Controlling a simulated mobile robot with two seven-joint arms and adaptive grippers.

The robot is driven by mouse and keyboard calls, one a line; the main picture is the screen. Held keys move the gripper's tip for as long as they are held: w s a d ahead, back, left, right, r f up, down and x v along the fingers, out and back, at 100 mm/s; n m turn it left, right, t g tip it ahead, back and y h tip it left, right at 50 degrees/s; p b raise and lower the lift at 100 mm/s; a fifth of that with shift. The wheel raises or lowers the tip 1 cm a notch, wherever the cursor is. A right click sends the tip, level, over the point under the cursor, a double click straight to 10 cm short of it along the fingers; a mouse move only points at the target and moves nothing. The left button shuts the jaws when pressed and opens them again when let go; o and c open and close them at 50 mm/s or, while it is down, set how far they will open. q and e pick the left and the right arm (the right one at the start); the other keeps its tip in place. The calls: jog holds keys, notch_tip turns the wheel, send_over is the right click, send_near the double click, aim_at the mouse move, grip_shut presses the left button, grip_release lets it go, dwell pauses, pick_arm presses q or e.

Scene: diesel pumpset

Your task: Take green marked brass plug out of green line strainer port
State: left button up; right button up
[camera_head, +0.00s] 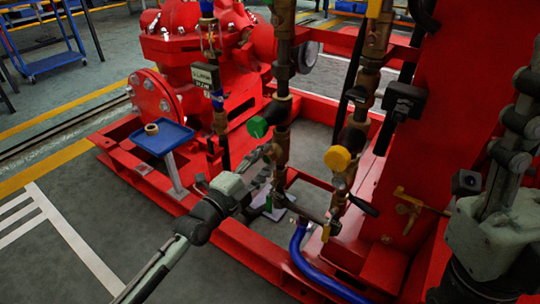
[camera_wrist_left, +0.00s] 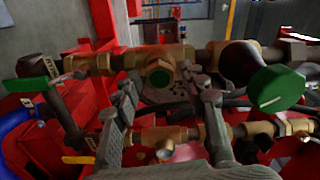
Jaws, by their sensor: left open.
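In the left wrist view, a brass strainer body with a round port (camera_wrist_left: 160,74) faces me. A green face shows inside its brass rim, which looks like the green marked plug (camera_wrist_left: 160,77) seated in the port. My left gripper (camera_wrist_left: 169,94) is open, with one finger on each side below the port and nothing between them. In the head view, my left gripper (camera_head: 263,166) is beside the brass fittings on the green line (camera_head: 282,143); the plug is hard to make out there. My right gripper (camera_head: 515,125) is at the right edge, pointing up, its opening unclear.
A green round knob (camera_head: 257,127) sits above my left gripper; a yellow one (camera_head: 337,158) is on the neighbouring line. A blue tray (camera_head: 163,139) on a post holds a small brass piece (camera_head: 151,128). A blue hose (camera_head: 301,252) and red frame surround the pipes.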

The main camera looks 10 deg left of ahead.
pick_arm(q)
jog(key=shift+m, duration=0.9)
grip_shut()
jog(key=shift+p, duration=0.5)
